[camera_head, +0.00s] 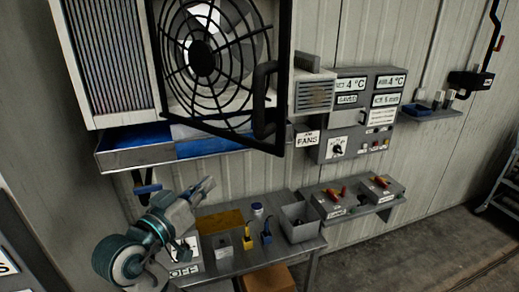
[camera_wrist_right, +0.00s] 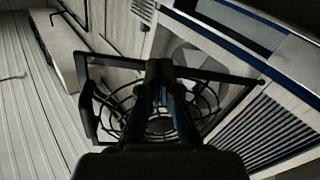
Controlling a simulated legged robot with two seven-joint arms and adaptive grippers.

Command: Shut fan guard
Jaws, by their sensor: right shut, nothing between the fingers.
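The fan guard (camera_head: 238,50), a black wire grille in a square black frame, hangs in front of the fan unit in the head view. It stands at an angle to the housing (camera_head: 82,60), partly open, with a black handle (camera_head: 264,100) on its right side. The fan (camera_head: 201,58) shows through the wires. My right gripper (camera_head: 208,186) is shut and empty, below the guard and apart from it. In the right wrist view its fingers (camera_wrist_right: 160,75) overlap the guard (camera_wrist_right: 205,128) in the picture. My left gripper is not in view.
A blue and grey tray (camera_head: 150,146) runs under the fan unit. Below it is a bench (camera_head: 275,253) with a grey bin (camera_head: 299,222) and small items. A control panel (camera_head: 363,115) and a "FANS" label (camera_head: 307,139) are on the wall to the right.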

